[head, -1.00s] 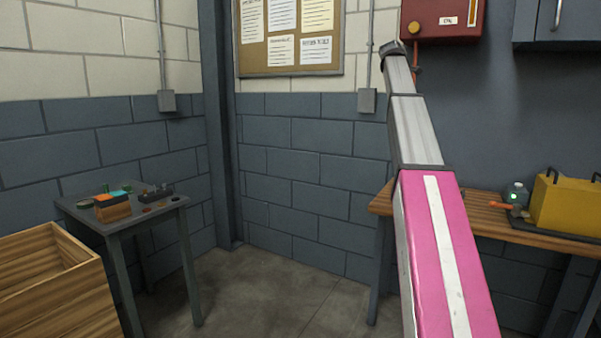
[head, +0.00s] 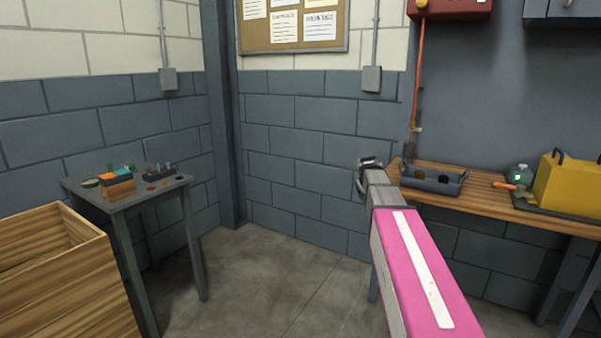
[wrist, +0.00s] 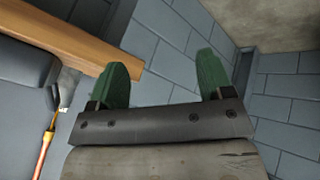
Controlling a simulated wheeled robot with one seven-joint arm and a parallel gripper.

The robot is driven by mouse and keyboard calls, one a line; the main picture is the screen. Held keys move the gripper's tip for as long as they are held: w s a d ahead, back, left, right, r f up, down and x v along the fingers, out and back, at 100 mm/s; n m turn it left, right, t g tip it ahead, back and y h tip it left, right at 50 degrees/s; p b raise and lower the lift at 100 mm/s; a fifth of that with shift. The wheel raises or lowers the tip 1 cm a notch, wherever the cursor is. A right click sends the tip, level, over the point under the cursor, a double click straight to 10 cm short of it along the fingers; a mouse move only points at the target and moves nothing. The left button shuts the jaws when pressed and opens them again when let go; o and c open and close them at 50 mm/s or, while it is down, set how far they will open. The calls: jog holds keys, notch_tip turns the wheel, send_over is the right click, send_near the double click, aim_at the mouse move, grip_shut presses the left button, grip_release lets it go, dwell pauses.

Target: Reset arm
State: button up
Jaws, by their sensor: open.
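My gripper shows in the wrist view (wrist: 162,72) as two green fingers set wide apart on a dark bar. It is open, with nothing between the fingers; only the blue-grey block wall lies beyond. In the head view my pink and grey arm reaches up from the bottom right, its dark end (head: 369,163) seen in front of the wall, just left of the wooden workbench (head: 480,202). The fingers cannot be made out there.
A dark tray (head: 433,179), a green-grey bottle (head: 519,174) and a yellow box (head: 570,187) stand on the workbench. An orange cord (head: 418,75) hangs above it. At left are a small grey table (head: 143,200) with small parts and a wooden crate (head: 75,280). The middle floor is clear.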

jog(key=s+a+f+m+g+y, duration=0.1)
jog(key=s+a+f+m+g, duration=0.1)
jog(key=s+f, duration=1)
jog(key=s+a+f+m+g+y, duration=0.1)
jog(key=s+a+f+m+g, duration=0.1)
jog(key=s+a+f+g, duration=0.2)
jog(key=s+a+f, duration=0.1)
jog(key=s+f, duration=0.3)
jog(key=s, duration=0.3)
jog(key=s+a+f, duration=0.2)
jog(key=s+f, duration=0.2)
jog(key=s, duration=0.4)
jog(key=shift+a+f+y, duration=0.2)
jog(key=shift+f+y, duration=0.1)
jog(key=shift+f, duration=0.05)
